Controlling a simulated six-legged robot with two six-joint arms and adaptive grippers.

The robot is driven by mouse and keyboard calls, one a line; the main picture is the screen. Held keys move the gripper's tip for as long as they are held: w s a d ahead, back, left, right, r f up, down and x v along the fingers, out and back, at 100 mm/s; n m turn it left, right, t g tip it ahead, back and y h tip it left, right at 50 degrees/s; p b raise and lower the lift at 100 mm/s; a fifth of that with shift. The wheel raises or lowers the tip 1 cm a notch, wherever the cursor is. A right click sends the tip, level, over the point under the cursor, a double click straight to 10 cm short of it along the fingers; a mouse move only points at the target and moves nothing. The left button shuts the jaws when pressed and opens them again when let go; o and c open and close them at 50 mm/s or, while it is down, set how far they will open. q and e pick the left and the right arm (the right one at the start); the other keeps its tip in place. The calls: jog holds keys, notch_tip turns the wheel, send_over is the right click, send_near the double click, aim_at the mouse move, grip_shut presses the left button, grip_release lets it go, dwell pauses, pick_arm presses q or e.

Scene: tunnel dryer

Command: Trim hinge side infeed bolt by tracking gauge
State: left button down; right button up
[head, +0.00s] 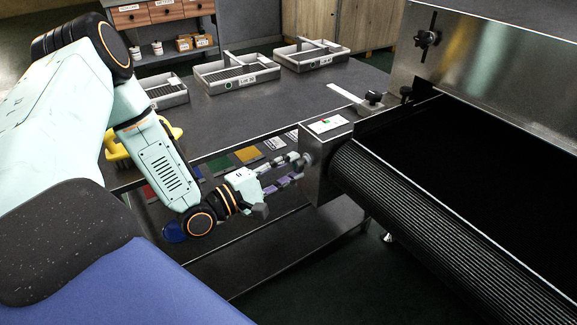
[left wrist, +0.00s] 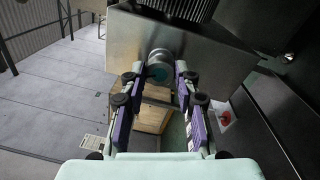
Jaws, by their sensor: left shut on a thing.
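My left gripper (head: 298,168) reaches in from the left at the end plate of the conveyor's infeed housing. It is shut on the round metal bolt (head: 309,158) that sticks out of that plate. In the left wrist view the bolt (left wrist: 160,62) sits between the two fingertips of my left gripper (left wrist: 160,76), its end dark teal. The tracking gauge (head: 326,124), a white plate with a small green and red mark, lies on top of the housing; its fine marks are too small to read. My right gripper is not in view.
The ribbed infeed roller (head: 420,210) and dark belt (head: 470,140) lie right of the bolt. Grey trays (head: 238,78) stand on the dark bench (head: 250,110) behind. A yellow object (head: 118,150) is behind my arm. Metal frame rails (head: 270,248) run below the gripper.

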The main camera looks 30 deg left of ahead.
pick_arm(q)
jog(key=m+p, duration=0.2)
jog(key=m, duration=0.5)
jog(key=shift+h, duration=0.3)
jog(key=m+p, duration=0.1)
jog(key=m, duration=0.1)
jog(key=m+p, duration=0.1)
jog(key=m, duration=0.2)
jog(key=shift+m+g+h, duration=0.3)
jog(key=m+p, duration=0.3)
jog(key=m, duration=0.2)
jog(key=shift+r+m, duration=0.1)
jog(key=shift+m, duration=0.3)
jog(key=m+p, duration=0.3)
jog(key=m, duration=0.2)
jog(key=shift+a+m+g, duration=0.1)
jog(key=shift+m+g, duration=0.2)
jog(key=c, duration=1)
grip_release()
